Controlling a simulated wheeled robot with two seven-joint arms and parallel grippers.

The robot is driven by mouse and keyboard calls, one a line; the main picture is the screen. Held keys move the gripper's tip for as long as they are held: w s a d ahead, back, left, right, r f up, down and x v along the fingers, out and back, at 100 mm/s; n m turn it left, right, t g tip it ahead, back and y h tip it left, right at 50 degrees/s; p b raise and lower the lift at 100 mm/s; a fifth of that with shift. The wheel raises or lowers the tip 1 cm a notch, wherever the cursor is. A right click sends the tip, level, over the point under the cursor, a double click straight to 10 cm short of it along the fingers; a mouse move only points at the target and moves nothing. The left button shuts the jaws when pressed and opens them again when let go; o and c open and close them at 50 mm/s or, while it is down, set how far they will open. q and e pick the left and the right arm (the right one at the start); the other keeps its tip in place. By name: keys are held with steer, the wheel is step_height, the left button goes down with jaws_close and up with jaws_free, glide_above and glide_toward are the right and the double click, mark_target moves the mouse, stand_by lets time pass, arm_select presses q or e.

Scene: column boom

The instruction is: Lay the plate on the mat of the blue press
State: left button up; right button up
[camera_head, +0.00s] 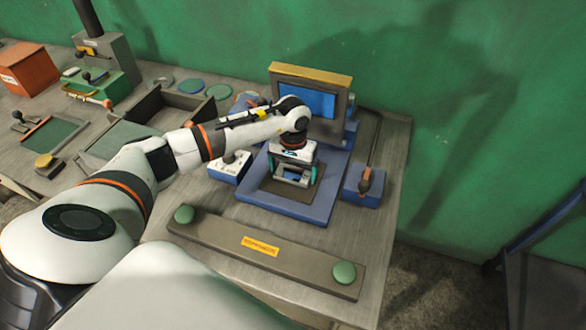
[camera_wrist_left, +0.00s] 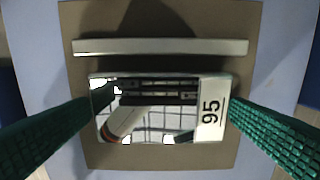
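The plate (camera_wrist_left: 212,108) is a shiny, mirror-like rectangle with a pale strip marked 95. In the left wrist view it lies between my green fingertips, which meet its left and right edges. My left gripper (camera_head: 292,178) points down over the brown mat (camera_head: 275,188) of the blue press (camera_head: 312,208), with the plate between its fingers. The mat (camera_wrist_left: 160,158) shows around the plate in the wrist view. Whether the plate touches the mat or hangs just above it I cannot tell. My right gripper is out of view.
A pale bar (camera_wrist_left: 160,47) runs beside the plate over the mat. The press's screen (camera_head: 308,100) stands behind. A lever box (camera_head: 362,187) is at the right and a white-topped box (camera_head: 230,168) at the left. A grey console with green buttons (camera_head: 262,252) lies in front.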

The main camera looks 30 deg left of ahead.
mark_target(293, 174)
arm_select(q)
steer(key=shift+r, duration=0.2)
steer(key=shift+w+r, duration=0.1)
steer(key=shift+r, duration=0.2)
step_height(293, 174, up, 11)
steer(key=b, duration=0.3)
steer(key=shift+r, duration=0.15)
